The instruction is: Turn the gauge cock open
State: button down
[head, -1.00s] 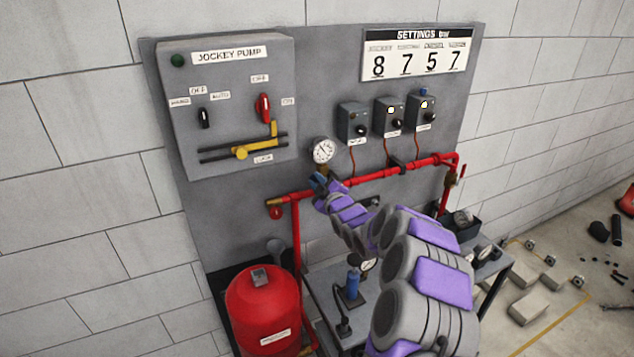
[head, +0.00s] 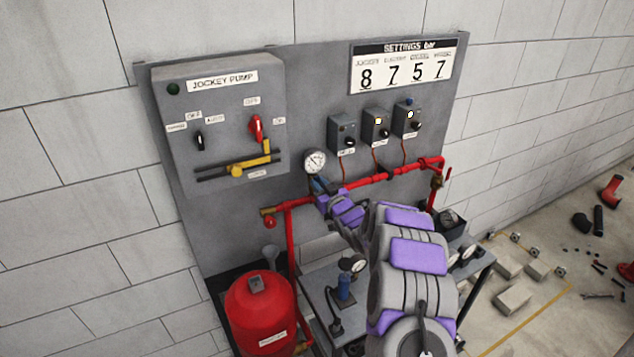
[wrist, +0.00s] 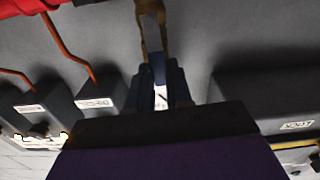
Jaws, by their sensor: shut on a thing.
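The pressure gauge (head: 315,162), white-faced, stands above the red pipe (head: 375,181) in the head view. My gripper (head: 321,185) is just below it, at the gauge cock. In the wrist view a brass fitting (wrist: 152,28) comes down from the top toward my gripper (wrist: 160,88). The blue-grey fingers are shut on the gauge cock there. In the head view my gripper covers the cock.
The jockey pump panel (head: 217,125) is left of the gauge. Small switch boxes (head: 376,127) are at its right, with thin red tubes to the pipe. A red tank (head: 260,315) stands below left. A bench (head: 315,285) with another gauge is beneath my arm.

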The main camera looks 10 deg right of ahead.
jog(key=shift+d+f+m, duration=0.15)
jog(key=shift+f+m, duration=0.1)
jog(key=shift+m, duration=0.15)
jog(key=c, duration=1)
grip_release()
jog(key=shift+r, duration=0.15)
jog(key=shift+s+d, duration=0.1)
jog(key=v, duration=1.7)
